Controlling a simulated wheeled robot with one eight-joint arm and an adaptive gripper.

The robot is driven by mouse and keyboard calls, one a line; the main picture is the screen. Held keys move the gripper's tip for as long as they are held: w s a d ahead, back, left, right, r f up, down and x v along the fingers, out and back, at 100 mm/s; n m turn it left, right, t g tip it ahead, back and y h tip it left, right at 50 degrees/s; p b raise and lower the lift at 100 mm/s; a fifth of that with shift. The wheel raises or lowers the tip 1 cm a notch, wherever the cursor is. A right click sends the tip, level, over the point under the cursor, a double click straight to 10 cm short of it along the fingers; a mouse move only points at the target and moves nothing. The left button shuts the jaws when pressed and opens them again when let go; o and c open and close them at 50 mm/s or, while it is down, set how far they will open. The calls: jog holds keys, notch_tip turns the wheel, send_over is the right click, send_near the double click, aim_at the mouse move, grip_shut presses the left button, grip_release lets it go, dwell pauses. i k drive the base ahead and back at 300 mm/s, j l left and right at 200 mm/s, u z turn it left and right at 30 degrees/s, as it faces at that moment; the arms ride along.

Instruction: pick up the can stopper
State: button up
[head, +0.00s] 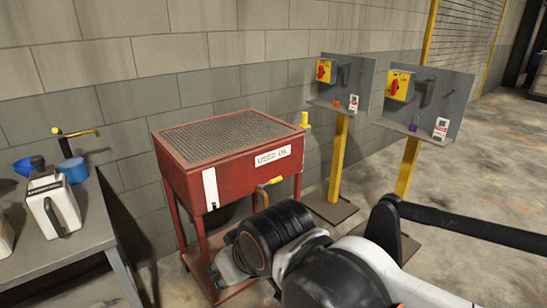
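A white can (52,204) with a dark handle stands on the grey bench at the left. My arm reaches in from the right edge and crosses the lower middle, well to the right of the can. My gripper's fingers do not show, so its opening and any contents are hidden.
The grey bench (88,226) also holds a blue container (74,170) and a blue funnel-like piece (22,166). A red used-oil cart (180,182) stands between bench and arm. Two grey panels (352,88) (455,100) on yellow posts stand at right. Open floor lies far right.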

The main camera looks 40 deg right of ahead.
aim_at(38, 161)
jog(key=i+j+u, duration=0.25)
jog(key=i+j, duration=0.45)
jog(key=i+j+u, duration=0.25)
jog(key=i+j, duration=0.5)
